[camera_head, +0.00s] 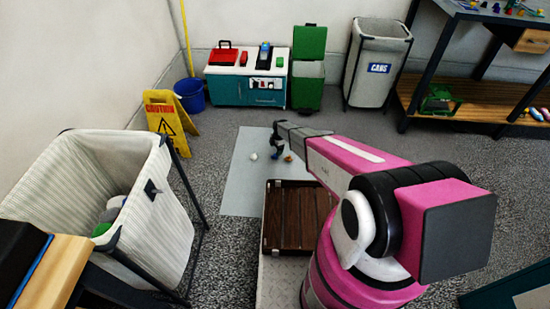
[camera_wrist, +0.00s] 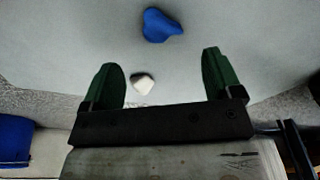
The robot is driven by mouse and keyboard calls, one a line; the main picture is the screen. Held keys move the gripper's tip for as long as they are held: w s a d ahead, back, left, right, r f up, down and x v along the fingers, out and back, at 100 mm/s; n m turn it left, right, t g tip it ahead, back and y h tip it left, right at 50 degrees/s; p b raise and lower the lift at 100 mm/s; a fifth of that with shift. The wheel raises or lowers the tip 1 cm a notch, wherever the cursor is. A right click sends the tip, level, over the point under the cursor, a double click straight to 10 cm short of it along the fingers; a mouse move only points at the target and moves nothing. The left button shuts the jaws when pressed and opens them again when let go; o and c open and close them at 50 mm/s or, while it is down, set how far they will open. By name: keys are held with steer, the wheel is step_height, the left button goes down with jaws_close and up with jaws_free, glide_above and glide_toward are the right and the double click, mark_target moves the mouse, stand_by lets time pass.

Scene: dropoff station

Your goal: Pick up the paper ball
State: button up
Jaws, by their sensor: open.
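The paper ball is most likely the small white crumpled lump (camera_head: 253,156) on the pale grey floor mat (camera_head: 240,190). A white lump (camera_wrist: 142,83) also shows in the wrist view, between my fingers and nearer the left one; whether it lies at finger height cannot be told. My gripper (camera_head: 277,146) points down over the mat, just right of the white lump in the head view. In the wrist view its two green fingers (camera_wrist: 160,62) are wide apart, with nothing gripped. A blue lump (camera_wrist: 160,25) lies on the mat beyond the fingertips.
A small brownish item (camera_head: 288,158) lies right of my gripper. A yellow caution sign (camera_head: 165,120), blue bucket (camera_head: 190,96), green bin (camera_head: 308,85) and cans bin (camera_head: 376,65) stand behind. A striped hamper (camera_head: 150,215) stands left. The mat's left part is clear.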

mark_target(275, 156)
steer(key=shift+s+a+f, duration=0.1)
steer(key=shift+s+f, duration=0.1)
steer(key=shift+f, duration=1.5)
steer(key=shift+s+a+f, duration=0.1)
steer(key=shift+s+f, duration=0.05)
steer(key=shift+f, duration=1.5)
steer(key=c, duration=1.1)
steer(key=shift+o, duration=0.2)
